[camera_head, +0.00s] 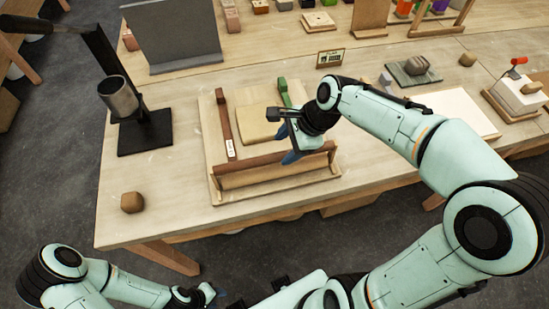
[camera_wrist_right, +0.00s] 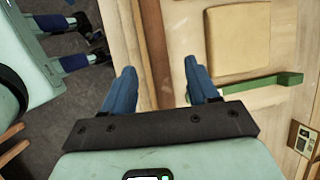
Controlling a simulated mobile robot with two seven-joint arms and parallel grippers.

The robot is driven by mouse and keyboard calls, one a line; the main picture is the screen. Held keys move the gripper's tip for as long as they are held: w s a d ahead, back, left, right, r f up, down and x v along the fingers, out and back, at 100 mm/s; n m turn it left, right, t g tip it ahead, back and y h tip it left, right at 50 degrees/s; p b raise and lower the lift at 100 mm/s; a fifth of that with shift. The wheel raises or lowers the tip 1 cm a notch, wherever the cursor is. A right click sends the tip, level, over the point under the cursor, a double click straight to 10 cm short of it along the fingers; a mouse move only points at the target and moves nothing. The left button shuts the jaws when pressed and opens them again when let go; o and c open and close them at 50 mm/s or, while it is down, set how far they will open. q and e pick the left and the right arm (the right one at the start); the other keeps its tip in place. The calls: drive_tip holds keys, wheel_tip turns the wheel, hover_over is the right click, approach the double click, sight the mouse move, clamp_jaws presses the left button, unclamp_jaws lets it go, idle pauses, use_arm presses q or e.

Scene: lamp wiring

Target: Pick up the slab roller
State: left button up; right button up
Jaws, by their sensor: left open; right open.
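The slab roller (camera_head: 260,178) is a long brown wooden roller lying across the front of a wooden board (camera_head: 212,150) on the table. In the right wrist view it seems to be the brown wooden piece (camera_wrist_right: 152,45) running up between the fingers. My right gripper (camera_head: 292,147) is open, with blue fingers, above the right part of the roller. I cannot tell whether it touches the roller. My left gripper (camera_head: 212,296) is open and empty, low in front of the table, away from the roller.
A tan slab (camera_head: 257,122) lies on the board between a brown rail (camera_head: 224,120) and a green rail (camera_head: 284,92). A black stand with a metal cup (camera_head: 118,96) is at left. A brown lump (camera_head: 132,202) sits near the front left corner.

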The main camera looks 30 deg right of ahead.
sight(277, 155)
drive_tip(key=shift+x, duration=0.85)
drive_tip(key=x, duration=0.5)
drive_tip(key=shift+s+a+f, duration=0.1)
drive_tip(key=shift+f, duration=0.05)
clamp_jaws()
